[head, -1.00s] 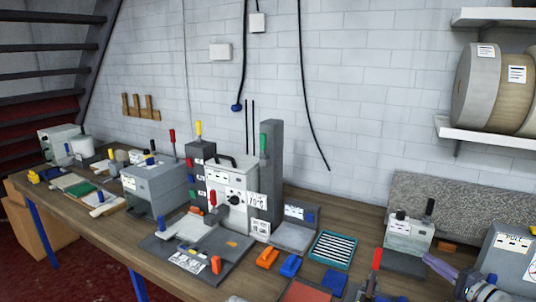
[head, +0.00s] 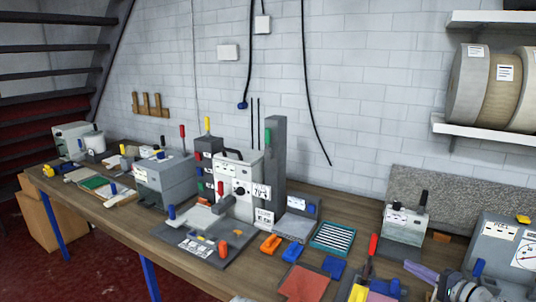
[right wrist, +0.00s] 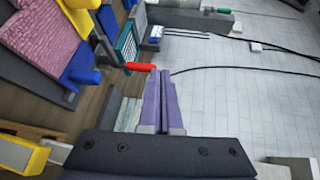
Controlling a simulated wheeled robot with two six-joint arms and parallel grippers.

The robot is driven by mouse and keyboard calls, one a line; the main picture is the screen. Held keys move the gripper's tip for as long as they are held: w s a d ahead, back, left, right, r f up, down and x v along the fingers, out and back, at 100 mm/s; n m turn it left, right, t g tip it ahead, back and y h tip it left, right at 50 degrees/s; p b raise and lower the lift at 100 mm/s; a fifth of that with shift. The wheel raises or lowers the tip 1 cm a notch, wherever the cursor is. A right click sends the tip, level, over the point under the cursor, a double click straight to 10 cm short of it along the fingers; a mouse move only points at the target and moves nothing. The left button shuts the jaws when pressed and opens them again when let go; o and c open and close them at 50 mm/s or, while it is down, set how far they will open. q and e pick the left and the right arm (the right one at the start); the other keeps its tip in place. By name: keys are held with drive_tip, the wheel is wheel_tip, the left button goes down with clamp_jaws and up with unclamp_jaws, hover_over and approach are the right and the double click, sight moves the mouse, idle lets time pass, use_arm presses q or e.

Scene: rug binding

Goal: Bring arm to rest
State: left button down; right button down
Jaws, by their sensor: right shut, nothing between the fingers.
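My right gripper, with long purple fingers, shows at the lower right of the head view (head: 410,265). It is low over the right part of the workbench (head: 180,238), in front of a small light grey machine (head: 403,225). In the right wrist view its two purple fingers (right wrist: 160,75) lie together, shut with nothing between them. A red handle (right wrist: 141,66) shows just left of the fingertips in that view; I cannot tell how near it is. My left gripper is not in view.
A grey gauge machine (head: 505,255) stands right of my right gripper. A taller press (head: 238,175) stands mid-bench.

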drive_tip(key=a+f+n+g, duration=0.2)
drive_tip(key=a+f+g, duration=0.1)
drive_tip(key=a, duration=0.5)
drive_tip(key=s+a+f+n+g+b, duration=0.1)
drive_tip(key=a+f+n+g, duration=0.2)
drive_tip(key=a+f, duration=0.2)
drive_tip(key=a+f+n+g, duration=0.2)
drive_tip(key=a+f, duration=0.3)
drive_tip(key=a, duration=0.6)
drive_tip(key=shift+s+n+g+y, duration=0.3)
drive_tip(key=shift+n+g, duration=0.1)
drive_tip(key=shift+g, duration=0.3)
drive_tip(key=s+a+f+n+g+h+b, duration=0.1)
drive_tip(key=s+a+f+n+g+h, duration=0.1)
drive_tip(key=s+a+f+n+h, duration=0.2)
drive_tip(key=s+a+f+n+g+h+b, duration=0.1)
drive_tip(key=s+a+f+n+g+h, duration=0.2)
drive_tip(key=s+a, duration=0.5)
drive_tip(key=shift+s+a+f+n+h, duration=0.3)
drive_tip(key=shift+f+n+h, duration=0.45)
drive_tip(key=shift+n+h, duration=0.3)
